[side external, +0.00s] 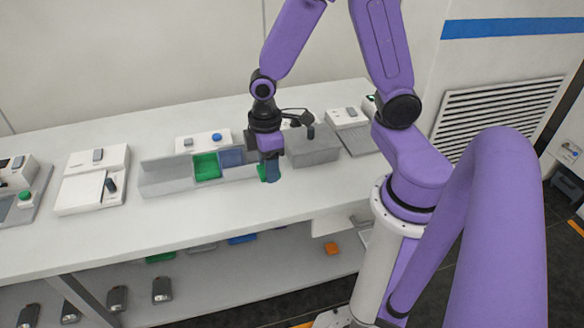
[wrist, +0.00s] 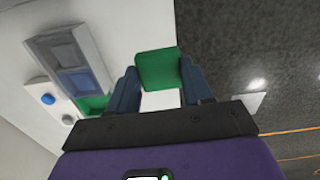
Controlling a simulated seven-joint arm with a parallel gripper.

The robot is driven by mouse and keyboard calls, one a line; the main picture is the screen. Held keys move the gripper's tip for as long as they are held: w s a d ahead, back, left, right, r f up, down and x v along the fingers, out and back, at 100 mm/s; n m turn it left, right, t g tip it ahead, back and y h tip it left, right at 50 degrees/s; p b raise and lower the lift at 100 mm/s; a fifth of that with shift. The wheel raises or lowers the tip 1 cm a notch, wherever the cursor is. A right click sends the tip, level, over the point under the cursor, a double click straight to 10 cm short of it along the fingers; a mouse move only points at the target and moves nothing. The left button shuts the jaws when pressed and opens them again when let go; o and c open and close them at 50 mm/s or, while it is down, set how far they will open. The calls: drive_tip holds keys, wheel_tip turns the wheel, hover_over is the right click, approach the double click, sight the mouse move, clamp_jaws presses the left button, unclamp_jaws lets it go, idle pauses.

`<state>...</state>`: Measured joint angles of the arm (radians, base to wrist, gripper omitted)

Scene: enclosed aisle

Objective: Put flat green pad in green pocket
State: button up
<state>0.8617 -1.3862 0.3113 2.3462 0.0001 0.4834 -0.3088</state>
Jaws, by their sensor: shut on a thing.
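The flat green pad (wrist: 158,70) is held between the two fingers of my gripper (wrist: 158,88) in the wrist view. In the side view, the pad (side external: 262,172) shows as a small green patch beside my gripper (side external: 270,174), just in front of the grey tray. The green pocket (side external: 206,166) is a compartment of that tray, to the left of my gripper and beside a blue pocket (side external: 231,158). In the wrist view the green pocket (wrist: 95,103) is partly hidden by a finger.
The grey tray (side external: 165,185) stands on the white bench. A grey box (side external: 314,150) stands close on the right of my gripper. White devices (side external: 92,190) sit farther left. The bench front (side external: 190,222) before the tray is clear. Several items lie on the shelf below.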

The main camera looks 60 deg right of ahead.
drive_tip(key=w+d, duration=0.3)
drive_tip(key=w, duration=2.1)
drive_tip(key=shift+m, duration=0.3)
drive_tip(key=shift+d+f, duration=0.2)
drive_tip(key=shift+f, duration=4.15)
drive_tip(key=o, duration=1.1)
wheel_tip(320, 180, up, 17)
drive_tip(key=shift+r, duration=0.2)
